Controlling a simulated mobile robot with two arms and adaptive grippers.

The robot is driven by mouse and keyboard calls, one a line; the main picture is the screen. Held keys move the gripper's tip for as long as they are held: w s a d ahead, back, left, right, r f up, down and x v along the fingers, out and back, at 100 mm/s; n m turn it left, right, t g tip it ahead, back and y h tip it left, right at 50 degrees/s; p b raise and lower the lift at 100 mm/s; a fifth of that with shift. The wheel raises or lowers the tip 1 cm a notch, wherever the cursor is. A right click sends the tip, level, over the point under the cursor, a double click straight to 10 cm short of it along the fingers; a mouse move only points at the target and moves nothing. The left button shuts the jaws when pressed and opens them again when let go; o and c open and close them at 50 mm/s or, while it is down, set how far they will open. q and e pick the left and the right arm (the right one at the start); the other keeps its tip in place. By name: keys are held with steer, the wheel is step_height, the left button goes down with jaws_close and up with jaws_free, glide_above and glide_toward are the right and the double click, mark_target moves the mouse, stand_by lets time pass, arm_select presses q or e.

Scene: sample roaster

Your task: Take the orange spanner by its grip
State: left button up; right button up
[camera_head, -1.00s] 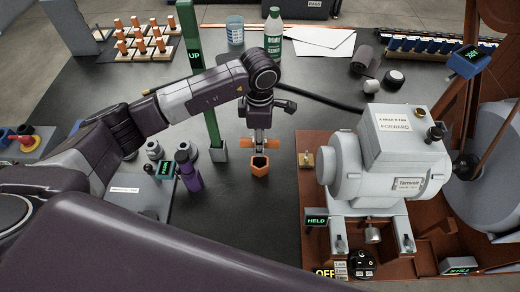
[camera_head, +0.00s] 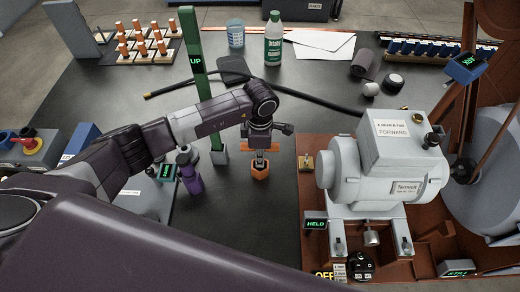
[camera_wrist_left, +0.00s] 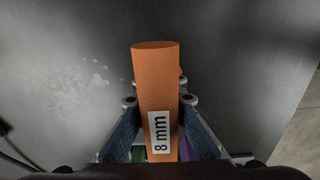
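The orange spanner's grip (camera_wrist_left: 156,80) fills the middle of the left wrist view and carries a white "8 mm" label (camera_wrist_left: 160,132). In the head view, orange parts of it (camera_head: 259,169) show just below my left gripper (camera_head: 261,150), above the dark table. My left gripper's two fingers (camera_wrist_left: 159,101) stand on either side of the grip. Narrow gaps show between the grip and the finger pads, so the gripper looks open around it. The gripper hides much of the spanner in the head view. My right gripper is not in view.
A green post marked UP (camera_head: 195,62) and a purple bottle-like object (camera_head: 190,180) stand just left of the gripper. A grey motor machine (camera_head: 375,165) on a brown base is to the right. A black hose (camera_head: 310,96) runs behind. Table in front is clear.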

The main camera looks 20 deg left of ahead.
arm_select(q)
jaws_close()
steer(key=shift+r, duration=0.15)
